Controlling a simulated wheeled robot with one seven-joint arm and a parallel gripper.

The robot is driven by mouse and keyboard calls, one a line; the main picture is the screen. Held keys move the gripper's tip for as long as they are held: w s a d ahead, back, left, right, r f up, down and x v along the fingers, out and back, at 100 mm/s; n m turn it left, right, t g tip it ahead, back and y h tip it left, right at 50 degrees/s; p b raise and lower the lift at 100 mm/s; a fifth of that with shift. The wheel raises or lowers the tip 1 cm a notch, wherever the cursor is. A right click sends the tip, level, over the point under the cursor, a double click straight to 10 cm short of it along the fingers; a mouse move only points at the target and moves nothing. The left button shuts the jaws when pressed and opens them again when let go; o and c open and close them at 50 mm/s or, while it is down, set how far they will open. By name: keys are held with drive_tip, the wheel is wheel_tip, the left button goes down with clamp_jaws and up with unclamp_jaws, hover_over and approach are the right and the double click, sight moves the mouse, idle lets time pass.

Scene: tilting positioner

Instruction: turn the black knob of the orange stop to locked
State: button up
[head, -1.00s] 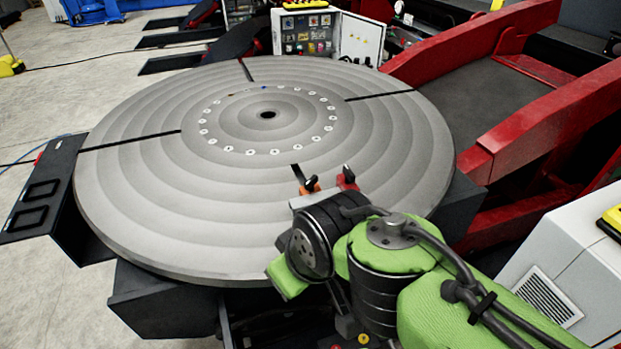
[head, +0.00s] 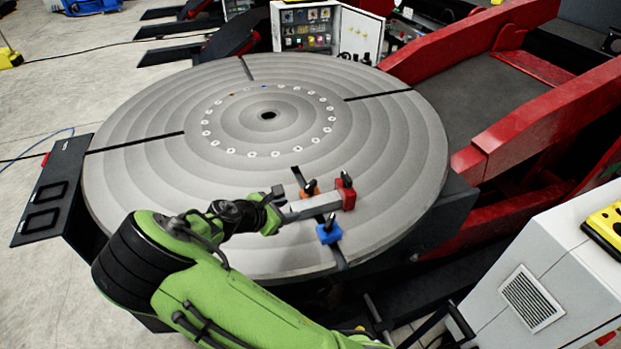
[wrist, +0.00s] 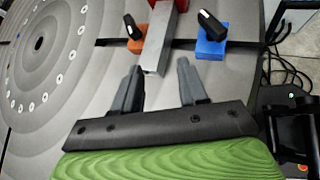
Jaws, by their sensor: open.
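The orange stop (head: 311,191) sits on the round grey turntable (head: 150,200), beside a pale metal bar (head: 318,206). Its black knob (wrist: 131,27) carries a white mark and lies slanted in the wrist view. The orange body (wrist: 137,44) shows below the knob there. My gripper (head: 282,206) is open, at the bar's left end in the head view. In the wrist view its two fingers (wrist: 159,66) point towards the bar's near end, with the orange stop ahead of the left finger. I see no finger touching the knob; contact with the bar cannot be told.
A blue stop (head: 329,232) with a black knob stands on the other side of the bar, ahead of the right finger in the wrist view (wrist: 211,47). A red block (head: 346,194) with a black knob sits at the bar's far end. The turntable's left part is clear.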

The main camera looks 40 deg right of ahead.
sight(310, 184)
drive_tip(key=w+d+f+n, duration=0.1)
drive_tip(key=w+d, duration=0.1)
drive_tip(key=d, duration=0.2)
drive_tip(key=w+d+f+n+t+h, duration=0.1)
drive_tip(key=w+d+f, duration=0.1)
drive_tip(key=d, duration=0.3)
drive_tip(key=w+d+f+n+h, duration=0.1)
drive_tip(key=w+d+f+n, duration=0.1)
drive_tip(key=w+d, duration=0.2)
drive_tip(key=shift+d+t, duration=0.25)
drive_tip(key=shift+t, duration=0.15)
clamp_jaws()
